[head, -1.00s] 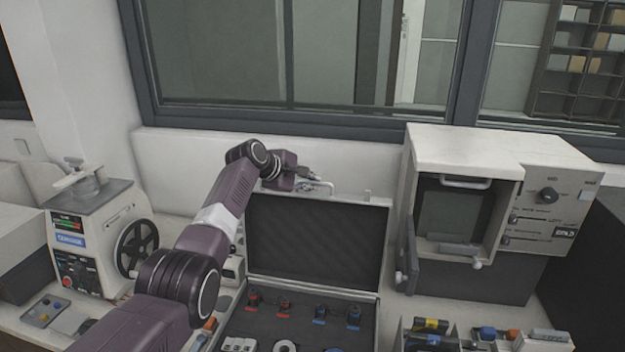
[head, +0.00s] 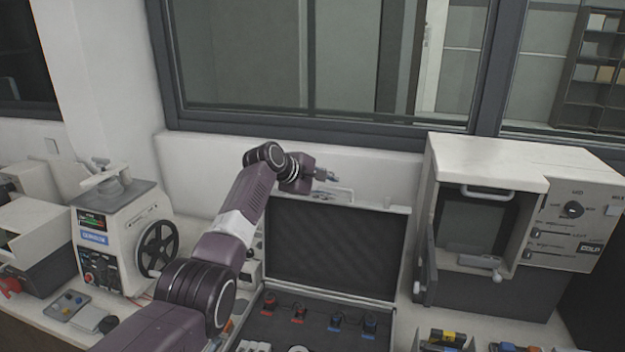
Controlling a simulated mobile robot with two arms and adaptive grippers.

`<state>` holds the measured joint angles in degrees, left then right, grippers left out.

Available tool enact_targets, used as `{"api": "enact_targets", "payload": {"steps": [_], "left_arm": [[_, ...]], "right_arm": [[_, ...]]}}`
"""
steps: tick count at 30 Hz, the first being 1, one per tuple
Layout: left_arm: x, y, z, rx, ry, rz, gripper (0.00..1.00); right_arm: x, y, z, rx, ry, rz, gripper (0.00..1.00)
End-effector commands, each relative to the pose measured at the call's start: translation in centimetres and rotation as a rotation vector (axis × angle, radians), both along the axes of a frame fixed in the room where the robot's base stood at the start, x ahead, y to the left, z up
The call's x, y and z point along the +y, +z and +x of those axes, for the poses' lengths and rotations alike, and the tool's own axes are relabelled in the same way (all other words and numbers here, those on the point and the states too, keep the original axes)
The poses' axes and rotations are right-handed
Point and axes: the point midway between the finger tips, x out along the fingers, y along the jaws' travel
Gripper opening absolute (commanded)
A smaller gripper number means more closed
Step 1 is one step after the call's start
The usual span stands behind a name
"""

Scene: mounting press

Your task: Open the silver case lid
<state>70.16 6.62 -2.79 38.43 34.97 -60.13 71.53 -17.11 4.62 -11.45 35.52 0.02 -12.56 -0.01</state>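The silver case (head: 398,326) stands on the counter with its lid (head: 335,250) open and upright, showing its dark lining. The lid's handle (head: 343,191) is on its top edge. My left gripper (head: 328,175) is just above and beside the handle, at the lid's upper left. It is small in the picture, so I cannot tell whether its fingers are open or shut. The case holds red-marked pieces (head: 299,312) and blue-marked pieces (head: 369,325) in dark foam. The front of the case is cut off. My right gripper is out of view.
A white press cabinet (head: 487,170) stands close to the right of the case. A machine with a handwheel (head: 118,235) stands to the left. A window (head: 350,60) and white wall are behind. A tray of small parts (head: 440,345) is at front right.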

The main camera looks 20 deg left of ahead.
Motion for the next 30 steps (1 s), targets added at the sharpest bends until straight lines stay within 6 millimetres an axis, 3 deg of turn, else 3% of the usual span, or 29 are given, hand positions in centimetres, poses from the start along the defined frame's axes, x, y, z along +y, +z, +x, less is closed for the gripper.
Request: {"api": "enact_targets", "payload": {"steps": [21, 30], "left_arm": [[3.6, 5.4, -6.9, -0.007, 0.003, 0.000, 0.27], [4.2, 6.4, -8.2, -0.006, 0.003, -0.001, 0.27]], "right_arm": [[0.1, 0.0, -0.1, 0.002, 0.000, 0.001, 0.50], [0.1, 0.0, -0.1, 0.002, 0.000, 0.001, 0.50]]}}
